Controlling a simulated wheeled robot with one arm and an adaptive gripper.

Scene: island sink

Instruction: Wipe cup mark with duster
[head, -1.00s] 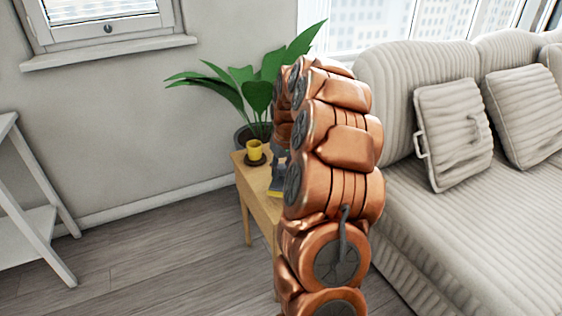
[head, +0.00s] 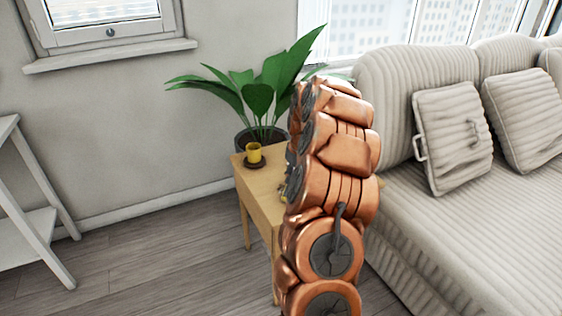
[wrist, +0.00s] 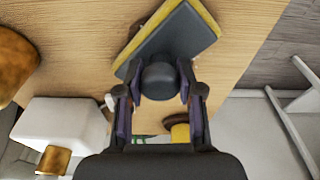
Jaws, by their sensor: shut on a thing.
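The duster (wrist: 178,40) has a flat dark grey block with a yellow edge and a round dark knob on top. In the wrist view my gripper (wrist: 160,91) is shut on that knob. The duster lies flat over the wooden side table (wrist: 70,40); I cannot tell whether it touches the top. In the head view my arm hides the gripper and most of the duster.
A potted plant (head: 258,100) stands behind. The sofa (head: 455,205) is at right, a white shelf (head: 30,230) at left.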

